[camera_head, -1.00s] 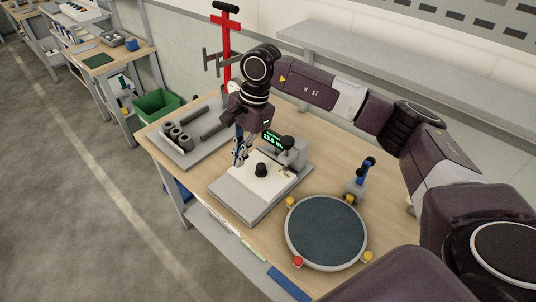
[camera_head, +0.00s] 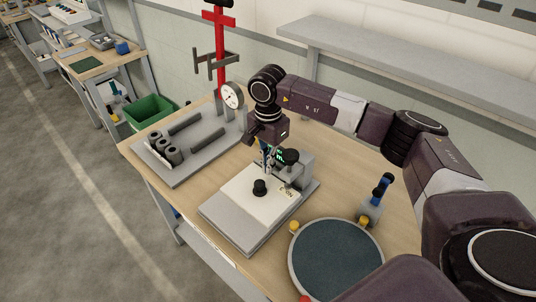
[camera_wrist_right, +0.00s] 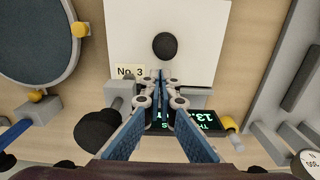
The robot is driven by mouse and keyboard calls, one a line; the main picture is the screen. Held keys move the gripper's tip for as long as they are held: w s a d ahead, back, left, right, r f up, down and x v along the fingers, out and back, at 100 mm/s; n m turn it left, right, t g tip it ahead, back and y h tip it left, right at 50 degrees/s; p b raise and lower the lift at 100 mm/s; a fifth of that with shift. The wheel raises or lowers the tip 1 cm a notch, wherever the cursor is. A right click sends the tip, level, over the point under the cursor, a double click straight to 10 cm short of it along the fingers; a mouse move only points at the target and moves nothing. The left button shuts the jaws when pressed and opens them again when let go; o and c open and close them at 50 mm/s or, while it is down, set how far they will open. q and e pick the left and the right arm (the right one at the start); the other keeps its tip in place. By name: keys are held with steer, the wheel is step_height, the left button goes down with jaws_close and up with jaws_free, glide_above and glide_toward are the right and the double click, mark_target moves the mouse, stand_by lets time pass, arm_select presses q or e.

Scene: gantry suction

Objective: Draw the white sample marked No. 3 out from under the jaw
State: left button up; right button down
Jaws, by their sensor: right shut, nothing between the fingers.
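The white sample (camera_head: 245,198) lies flat on the grey plate of a thickness gauge (camera_head: 228,226). It carries a black knob (camera_head: 260,187), and its No. 3 label (camera_head: 287,194) sits near the gauge's head. In the right wrist view the white sample (camera_wrist_right: 190,20) shows with its knob (camera_wrist_right: 164,44) and the No. 3 label (camera_wrist_right: 130,71). My right gripper (camera_wrist_right: 160,80) is shut and empty, over the sample's edge beside the label, in front of the lit display (camera_wrist_right: 185,123). It hides part of the gauge head, so I cannot see the jaw clearly. My left gripper is out of view.
A round dark pad (camera_head: 338,262) with yellow knobs stands close at the right, with a blue-handled tool (camera_head: 376,197) behind it. A grey tray with dark cylinders (camera_head: 166,150) is at the left. A red stand (camera_head: 218,50) and dial gauge (camera_head: 232,95) rise behind.

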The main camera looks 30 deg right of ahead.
mark_target(254, 199)
step_height(254, 199, down, 5)
steer(key=shift+p, duration=0.65)
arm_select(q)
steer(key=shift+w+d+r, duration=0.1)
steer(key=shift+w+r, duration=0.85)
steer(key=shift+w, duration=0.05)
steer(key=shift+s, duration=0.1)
arm_select(e)
steer(key=shift+a, duration=0.1)
steer(key=a, duration=0.1)
steer(key=s+a+b, duration=0.1)
steer(key=a, duration=0.1)
steer(key=a+b, duration=0.1)
steer(key=a, duration=0.1)
steer(key=shift+s+a+f, duration=0.1)
steer(key=shift+s, duration=0.3)
steer(key=shift+s+a, duration=0.15)
steer(key=shift+a, duration=0.3)
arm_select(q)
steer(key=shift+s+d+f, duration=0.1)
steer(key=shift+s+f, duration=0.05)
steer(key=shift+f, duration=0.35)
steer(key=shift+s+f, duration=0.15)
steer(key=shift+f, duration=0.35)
arm_select(e)
steer(key=shift+d, duration=0.15)
steer(key=shift+r, duration=0.25)
